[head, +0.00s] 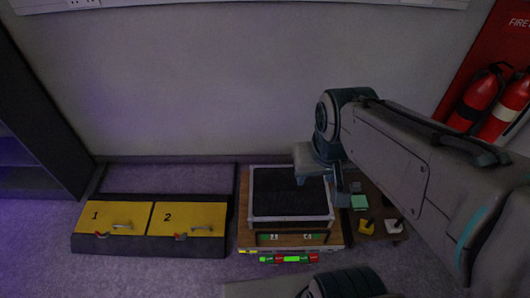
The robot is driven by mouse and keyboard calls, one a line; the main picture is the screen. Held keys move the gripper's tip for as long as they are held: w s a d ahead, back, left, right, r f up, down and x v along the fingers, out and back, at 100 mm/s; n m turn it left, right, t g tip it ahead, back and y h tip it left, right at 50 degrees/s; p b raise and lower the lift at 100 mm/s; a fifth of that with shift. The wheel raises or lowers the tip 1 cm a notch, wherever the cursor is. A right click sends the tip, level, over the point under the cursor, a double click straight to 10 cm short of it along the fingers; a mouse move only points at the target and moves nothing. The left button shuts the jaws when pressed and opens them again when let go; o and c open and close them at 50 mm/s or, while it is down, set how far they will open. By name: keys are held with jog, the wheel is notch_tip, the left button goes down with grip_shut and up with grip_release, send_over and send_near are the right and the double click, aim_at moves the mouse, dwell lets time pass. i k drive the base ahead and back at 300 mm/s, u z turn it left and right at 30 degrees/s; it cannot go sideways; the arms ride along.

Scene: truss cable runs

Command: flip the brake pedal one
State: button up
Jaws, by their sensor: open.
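No part in the head view is clearly marked as a brake pedal. A small yellow lever-like piece (367,227) and a small whitish one (394,226) stand on a brown board at the right; they are too small to tell which, if either, is the brake pedal. My gripper (318,182) hangs over the right part of a black-topped tray (251,195), left of and behind those two pieces. It is open, with nothing seen between its fingers, and it looks apart from both pieces.
Yellow panels labelled 1 (112,214) and 2 (187,216), with handles, lie at the left. A strip of red and green blocks (291,259) lies in front of the tray. A green block (359,202) is beside my arm. Fire extinguishers (474,99) hang at the right.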

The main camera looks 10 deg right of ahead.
aim_at(273, 258)
jog(key=u, duration=0.7)
jog(key=k, duration=0.75)
jog(key=z, duration=0.75)
